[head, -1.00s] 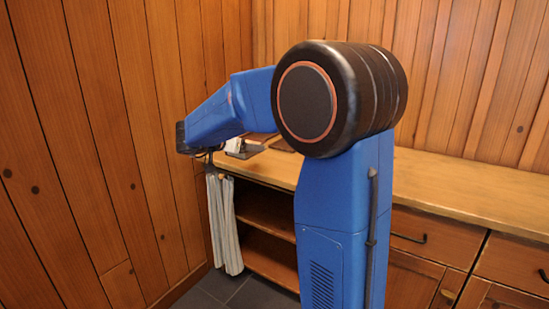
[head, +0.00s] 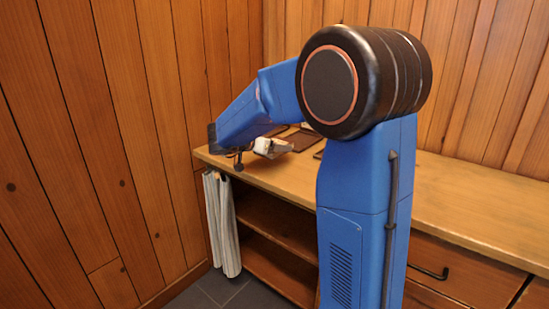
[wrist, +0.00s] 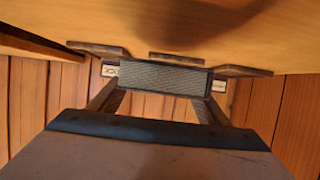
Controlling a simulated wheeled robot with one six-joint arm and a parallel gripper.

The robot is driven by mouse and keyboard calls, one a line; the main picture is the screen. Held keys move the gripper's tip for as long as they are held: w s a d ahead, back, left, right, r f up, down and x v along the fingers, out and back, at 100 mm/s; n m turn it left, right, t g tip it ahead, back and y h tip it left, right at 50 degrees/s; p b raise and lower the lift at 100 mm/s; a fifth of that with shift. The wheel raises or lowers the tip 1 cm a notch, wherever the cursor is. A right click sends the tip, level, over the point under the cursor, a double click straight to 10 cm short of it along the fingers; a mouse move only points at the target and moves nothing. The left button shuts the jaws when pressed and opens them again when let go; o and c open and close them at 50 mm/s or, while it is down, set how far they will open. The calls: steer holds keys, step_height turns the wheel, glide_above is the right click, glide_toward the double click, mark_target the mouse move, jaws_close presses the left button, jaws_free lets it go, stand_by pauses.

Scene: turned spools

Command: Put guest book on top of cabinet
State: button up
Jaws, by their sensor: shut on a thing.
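The wooden cabinet (head: 450,208) stands along the back wall, with a light wood top that also fills the upper part of the wrist view (wrist: 240,35). My gripper (head: 273,148) is over the left part of this top in the head view, partly behind my forearm. In the wrist view it is shut on a grey, finely textured block, which looks like the guest book (wrist: 165,78) seen edge-on. Its full shape is hidden. I cannot tell whether the book touches the top.
Dark flat pieces (head: 300,138) lie on the top beyond my gripper. Plank walls (head: 90,130) close in at the left and back. A pale curtain (head: 222,225) hangs at the cabinet's left end, beside open shelves (head: 275,225). The top at the right is clear.

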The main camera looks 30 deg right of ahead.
mark_target(274, 163)
steer(key=shift+f, duration=2.3)
steer(key=shift+f, duration=0.1)
steer(key=o, duration=1.2)
steer(key=shift+o, duration=0.2)
